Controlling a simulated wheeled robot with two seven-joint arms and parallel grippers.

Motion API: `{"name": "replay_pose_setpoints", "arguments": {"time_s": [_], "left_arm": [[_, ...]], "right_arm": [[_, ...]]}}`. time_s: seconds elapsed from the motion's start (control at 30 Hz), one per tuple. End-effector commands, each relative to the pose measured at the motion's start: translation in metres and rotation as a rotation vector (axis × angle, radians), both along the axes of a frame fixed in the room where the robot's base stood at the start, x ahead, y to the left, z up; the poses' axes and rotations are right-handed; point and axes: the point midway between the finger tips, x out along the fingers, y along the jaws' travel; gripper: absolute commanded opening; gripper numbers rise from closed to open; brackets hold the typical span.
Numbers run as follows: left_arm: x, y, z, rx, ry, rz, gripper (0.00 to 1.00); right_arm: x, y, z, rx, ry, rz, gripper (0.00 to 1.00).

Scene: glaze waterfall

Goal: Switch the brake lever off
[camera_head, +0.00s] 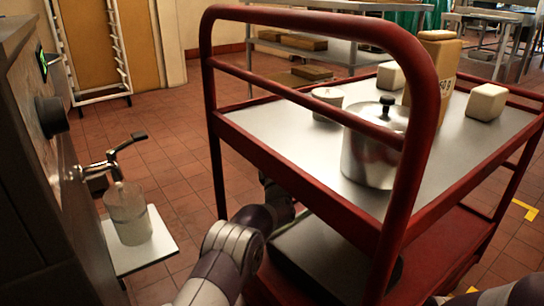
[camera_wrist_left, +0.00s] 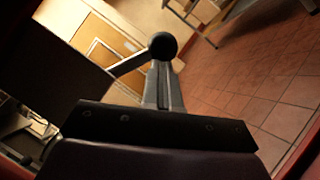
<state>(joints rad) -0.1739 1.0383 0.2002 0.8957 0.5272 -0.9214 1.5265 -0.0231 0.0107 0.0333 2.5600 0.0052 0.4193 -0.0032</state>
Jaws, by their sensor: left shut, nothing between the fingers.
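The brake lever, a grey rod with a round black knob (camera_wrist_left: 163,45), shows in the left wrist view, its rod running down-left from the knob. My left gripper (camera_wrist_left: 164,88) is shut and empty, its fingertips pointing at the knob and overlapping its lower edge in the picture. I cannot tell whether they touch. In the head view my left forearm reaches beside the red cart (camera_head: 330,205), and the dark hand end is partly hidden by the cart's frame. I cannot make out the brake lever there. My right gripper is out of view.
The cart's top carries a lidded metal pot (camera_head: 368,160), a small white jar (camera_head: 328,97), a tan container (camera_head: 440,62) and pale blocks (camera_head: 486,102). At left, a machine's tap (camera_head: 112,158) stands above a cup (camera_head: 128,215) on a small shelf. Tiled floor (camera_head: 165,145) lies open between.

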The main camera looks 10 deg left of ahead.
Motion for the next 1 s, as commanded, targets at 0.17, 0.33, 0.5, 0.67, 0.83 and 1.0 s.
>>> {"name": "replay_pose_setpoints", "arguments": {"time_s": [0.17, 0.33, 0.5, 0.67, 0.83, 1.0], "left_arm": [[0.004, -0.004, 0.01, 0.0, 0.0, 0.0, 0.0], [0.009, -0.009, 0.022, 0.0, 0.0, -0.001, 0.0], [0.013, -0.013, 0.036, 0.0, 0.001, -0.001, 0.0], [0.016, -0.015, 0.049, -0.001, -0.001, -0.001, 0.0], [0.017, -0.016, 0.062, -0.001, -0.003, 0.001, 0.0], [0.017, -0.017, 0.072, 0.0, -0.004, 0.001, 0.0]], "right_arm": [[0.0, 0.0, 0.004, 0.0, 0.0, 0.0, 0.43], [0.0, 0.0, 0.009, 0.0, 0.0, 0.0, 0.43], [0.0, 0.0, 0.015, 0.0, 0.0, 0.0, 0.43], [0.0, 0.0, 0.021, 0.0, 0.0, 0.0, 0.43], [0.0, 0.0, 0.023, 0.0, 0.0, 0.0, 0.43], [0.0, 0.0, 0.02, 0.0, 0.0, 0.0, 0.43]]}}
